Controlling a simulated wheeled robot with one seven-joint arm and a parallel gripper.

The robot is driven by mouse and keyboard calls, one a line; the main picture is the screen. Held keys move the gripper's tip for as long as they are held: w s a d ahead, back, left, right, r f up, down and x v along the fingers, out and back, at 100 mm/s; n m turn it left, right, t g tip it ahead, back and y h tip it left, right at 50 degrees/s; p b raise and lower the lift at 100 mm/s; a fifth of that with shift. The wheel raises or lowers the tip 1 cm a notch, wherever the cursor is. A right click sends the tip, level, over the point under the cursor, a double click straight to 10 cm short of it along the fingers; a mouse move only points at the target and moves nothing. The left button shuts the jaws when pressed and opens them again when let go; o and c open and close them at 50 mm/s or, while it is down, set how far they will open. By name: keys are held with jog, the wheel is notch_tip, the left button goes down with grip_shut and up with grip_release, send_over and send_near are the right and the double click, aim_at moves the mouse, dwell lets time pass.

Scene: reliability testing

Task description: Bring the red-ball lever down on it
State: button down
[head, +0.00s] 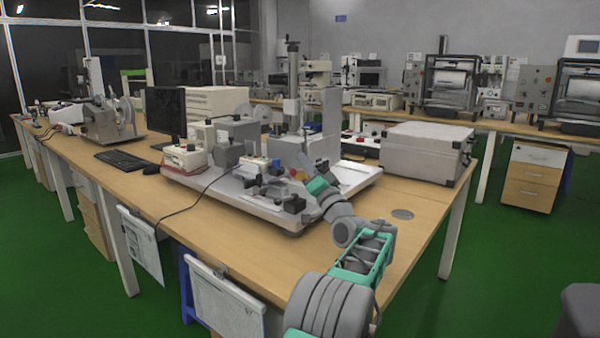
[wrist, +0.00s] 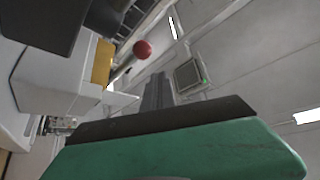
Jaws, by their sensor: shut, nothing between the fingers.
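A red ball (wrist: 142,49) shows in the upper middle of the wrist view, at the end of a thin bar. It is up and slightly left of my gripper (wrist: 158,78), with a visible gap in the picture. The gripper's grey fingers are together and hold nothing. In the head view my arm reaches over the near right part of a bench-top apparatus (head: 245,197). I cannot clearly make out the red ball there. What lies under the lever is not clear in either view.
The apparatus sits on a wooden bench (head: 415,198). A grey case (head: 425,150) stands on its right. A monitor (head: 166,110) and a keyboard (head: 124,160) are on the left. In the wrist view, a pale block with a yellow panel (wrist: 103,62) stands close on the left.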

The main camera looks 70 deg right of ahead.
jog(key=shift+w+a+f+b, duration=0.15)
jog(key=shift+w+f+b, duration=0.1)
jog(key=shift+f+b, duration=0.2)
jog(key=shift+w+a+f+b, duration=0.2)
jog(key=shift+f+b, duration=0.1)
jog(key=shift+f, duration=0.25)
jog(key=shift+f, duration=0.1)
